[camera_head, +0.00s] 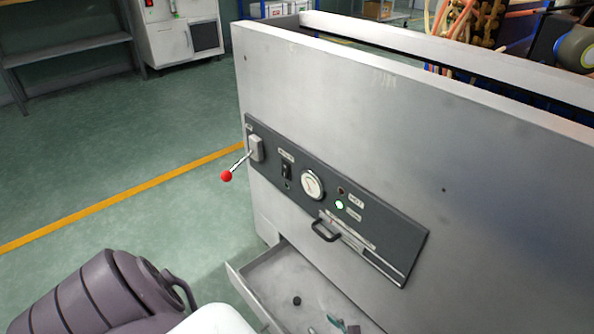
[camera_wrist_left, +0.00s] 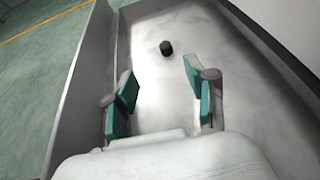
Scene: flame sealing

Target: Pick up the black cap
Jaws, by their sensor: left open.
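The small black cap (camera_head: 297,300) lies on the floor of the open metal drawer (camera_head: 256,287). In the left wrist view the cap (camera_wrist_left: 166,47) is beyond the fingertips, roughly in line with the gap between them and not touched. My left gripper (camera_wrist_left: 158,70) is open and empty, with teal pads on both fingers. In the head view only the teal tips of my left gripper (camera_head: 343,325) show, at the bottom edge, right of the cap. My right gripper is not in view.
The drawer's side wall (camera_wrist_left: 85,75) stands to the left in the wrist view. Above the drawer is a grey machine (camera_head: 400,130) with a control panel (camera_head: 385,235), a red-knobbed lever (camera_head: 226,176) and a black handle (camera_head: 326,231). Open green floor lies left.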

